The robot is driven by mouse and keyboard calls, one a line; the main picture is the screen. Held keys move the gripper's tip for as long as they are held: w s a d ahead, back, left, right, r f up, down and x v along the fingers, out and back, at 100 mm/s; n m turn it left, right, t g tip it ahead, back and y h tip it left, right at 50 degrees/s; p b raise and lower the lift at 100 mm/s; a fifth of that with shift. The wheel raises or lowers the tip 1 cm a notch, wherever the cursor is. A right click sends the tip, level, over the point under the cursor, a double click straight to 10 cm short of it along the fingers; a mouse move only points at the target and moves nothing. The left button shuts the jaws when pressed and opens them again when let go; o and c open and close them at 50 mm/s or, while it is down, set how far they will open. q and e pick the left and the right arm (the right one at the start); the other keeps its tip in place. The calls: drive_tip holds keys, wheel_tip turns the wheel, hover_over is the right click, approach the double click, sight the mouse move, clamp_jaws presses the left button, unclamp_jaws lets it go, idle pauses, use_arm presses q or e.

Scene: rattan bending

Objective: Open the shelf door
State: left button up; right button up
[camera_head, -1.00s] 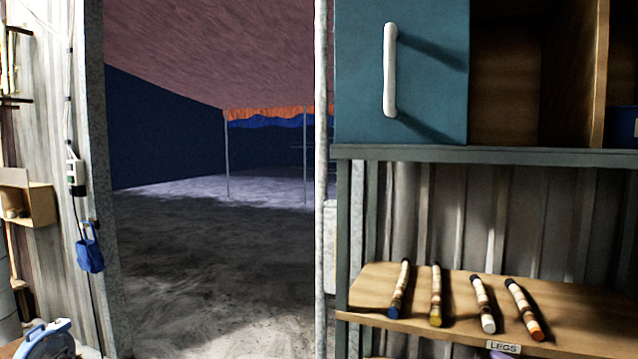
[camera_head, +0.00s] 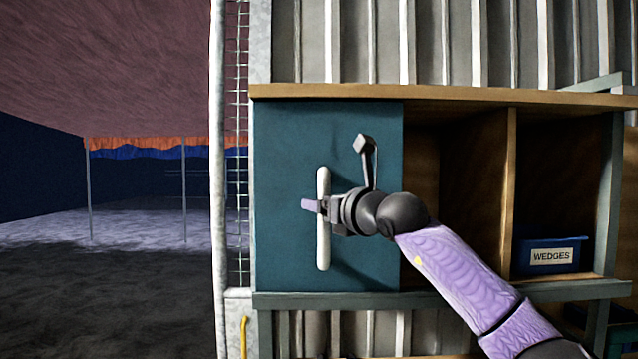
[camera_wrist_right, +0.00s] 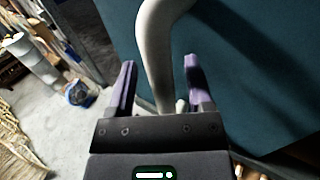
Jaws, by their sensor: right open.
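The shelf door (camera_head: 285,140) is a teal panel covering the left part of the shelf; the compartments to its right stand open. Its white vertical bar handle (camera_head: 323,255) is near the middle of the panel. My right gripper (camera_head: 312,206) is at the handle's mid-height, reaching in from the right. In the right wrist view, the purple fingers of my right gripper (camera_wrist_right: 160,85) are apart, with the white handle (camera_wrist_right: 155,50) passing between them. I cannot tell if either finger touches it. My left gripper is not in view.
The shelf (camera_head: 470,96) has open wooden compartments right of the door, and a blue bin labelled WEDGES (camera_head: 550,257) sits in the right one. A pale metal post (camera_head: 217,150) and wire mesh stand just left of the shelf. Open ground lies further left.

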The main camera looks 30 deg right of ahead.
drive_tip(key=shift+w+d, duration=0.15)
drive_tip(key=shift+w, duration=0.15)
clamp_jaws()
idle(1.2)
